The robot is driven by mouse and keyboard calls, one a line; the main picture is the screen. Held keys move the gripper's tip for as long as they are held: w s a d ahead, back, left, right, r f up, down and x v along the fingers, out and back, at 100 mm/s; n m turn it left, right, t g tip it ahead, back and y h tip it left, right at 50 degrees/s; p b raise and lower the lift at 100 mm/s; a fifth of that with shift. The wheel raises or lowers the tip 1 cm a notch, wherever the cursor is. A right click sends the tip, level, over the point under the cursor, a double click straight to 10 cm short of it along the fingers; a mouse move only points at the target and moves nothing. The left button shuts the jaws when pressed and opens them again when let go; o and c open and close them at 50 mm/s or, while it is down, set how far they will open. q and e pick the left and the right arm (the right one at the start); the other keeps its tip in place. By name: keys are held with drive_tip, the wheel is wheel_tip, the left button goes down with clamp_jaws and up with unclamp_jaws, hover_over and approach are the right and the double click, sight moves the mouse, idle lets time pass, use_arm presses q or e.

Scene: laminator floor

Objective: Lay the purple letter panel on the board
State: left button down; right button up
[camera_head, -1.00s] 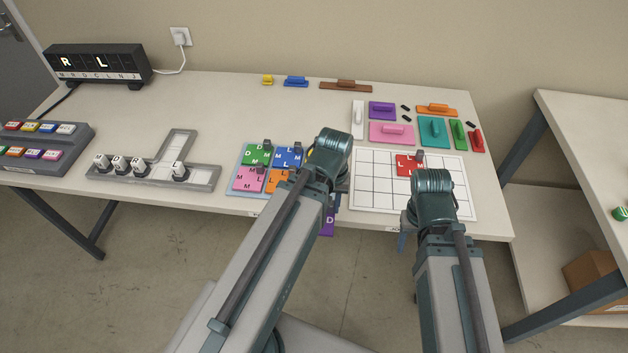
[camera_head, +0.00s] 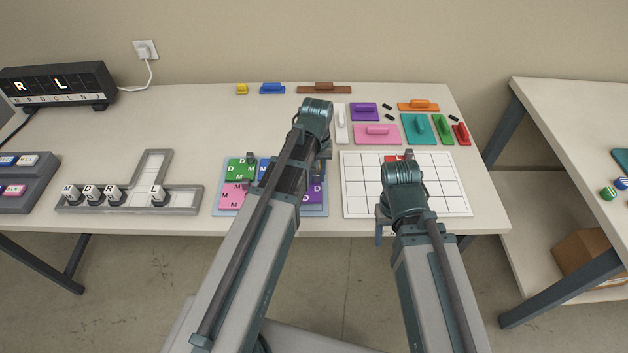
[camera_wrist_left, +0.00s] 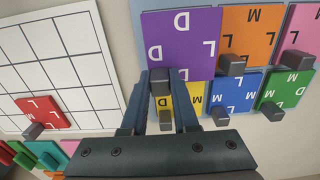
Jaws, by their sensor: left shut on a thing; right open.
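The purple letter panel (camera_wrist_left: 180,45) shows large in the left wrist view, with white letters D and L and a grey grip block. My left gripper (camera_wrist_left: 166,95) is shut on that grip block. In the head view the purple panel (camera_head: 314,192) is at the right side of the blue tray (camera_head: 228,211), partly hidden by my left arm. I cannot tell whether it touches the tray. The white gridded board (camera_head: 440,185) lies to the right, with a red letter panel (camera_wrist_left: 45,112) on it. My right gripper (camera_head: 381,228) is open and empty at the board's front edge.
Green (camera_head: 240,170), pink (camera_head: 236,195), orange (camera_wrist_left: 248,32), blue (camera_wrist_left: 235,92) and yellow (camera_wrist_left: 190,97) panels lie around the purple one. Coloured handled blocks (camera_head: 377,133) stand behind the board. A grey letter rack (camera_head: 150,183) lies to the left.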

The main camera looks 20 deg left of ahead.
sight(316, 181)
use_arm(q)
drive_tip(key=shift+f+b, duration=1.35)
drive_tip(key=shift+f, duration=0.3)
drive_tip(key=shift+f, duration=0.15)
drive_tip(key=c, duration=0.7)
unclamp_jaws()
wheel_tip(316, 181, up, 12)
drive_tip(key=p, duration=1.2)
drive_tip(key=shift+r, duration=0.25)
drive_tip(key=s+d+m, duration=0.2)
drive_tip(key=s+d, duration=0.1)
drive_tip(key=s, duration=0.1)
drive_tip(key=s+d+m, duration=0.2)
drive_tip(key=s+d, duration=0.2)
drive_tip(key=s, duration=0.1)
drive_tip(key=s+d+m+y, duration=0.1)
drive_tip(key=s+d+m, duration=0.2)
drive_tip(key=s, duration=0.2)
drive_tip(key=shift+s+d, duration=0.2)
